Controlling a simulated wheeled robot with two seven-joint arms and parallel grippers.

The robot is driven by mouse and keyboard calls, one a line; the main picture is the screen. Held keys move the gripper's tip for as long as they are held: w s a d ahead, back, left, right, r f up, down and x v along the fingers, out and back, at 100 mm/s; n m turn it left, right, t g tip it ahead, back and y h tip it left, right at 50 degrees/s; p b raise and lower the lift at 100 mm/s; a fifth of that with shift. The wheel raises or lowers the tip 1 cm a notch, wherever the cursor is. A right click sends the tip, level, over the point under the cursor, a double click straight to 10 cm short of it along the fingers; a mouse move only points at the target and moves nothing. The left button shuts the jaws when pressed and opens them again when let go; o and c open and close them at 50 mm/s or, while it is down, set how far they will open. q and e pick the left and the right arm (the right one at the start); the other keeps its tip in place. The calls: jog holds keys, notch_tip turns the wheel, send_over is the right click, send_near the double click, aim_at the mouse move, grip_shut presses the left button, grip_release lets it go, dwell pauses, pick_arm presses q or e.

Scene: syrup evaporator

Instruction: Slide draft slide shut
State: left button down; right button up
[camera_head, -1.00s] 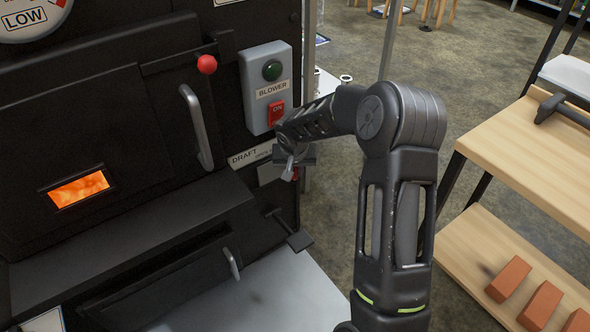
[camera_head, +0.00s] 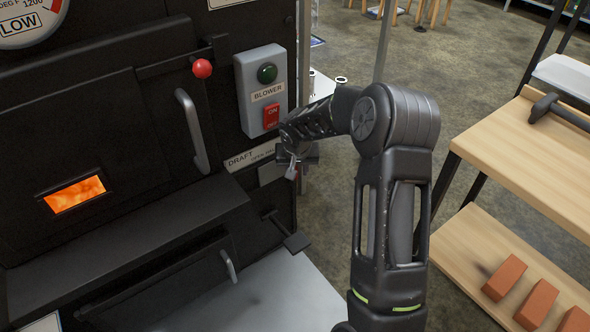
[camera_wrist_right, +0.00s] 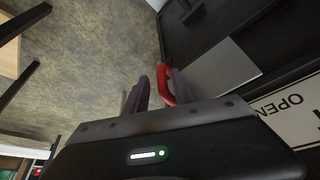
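The draft slide (camera_head: 271,173) is a grey metal plate at the lower right of the black evaporator front, below the DRAFT label (camera_head: 250,158). In the right wrist view the plate (camera_wrist_right: 222,70) ends in a red loop handle (camera_wrist_right: 165,86). My right gripper (camera_wrist_right: 158,88) has its fingers apart, with the red handle between them. The handle lies close to the right-hand finger, and a gap shows on the other side. In the head view my right gripper (camera_head: 296,168) hides part of the slide's end. My left gripper is out of view.
The blower box (camera_head: 260,90) with its red switch is just above my right gripper. A black lever (camera_head: 289,231) juts out below. A fire door with a handle (camera_head: 192,130) is to the left. A wooden shelf (camera_head: 530,160) with bricks stands at right.

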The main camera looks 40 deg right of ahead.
jog(key=shift+o, duration=0.6)
jog(key=shift+d+r, duration=0.1)
jog(key=shift+d, duration=0.1)
jog(key=shift+a+r, duration=0.1)
jog(key=shift+a, duration=0.05)
jog(key=p+v, duration=0.2)
jog(key=v, duration=0.5)
jog(key=shift+s+r, duration=0.2)
jog(key=shift+r, duration=0.05)
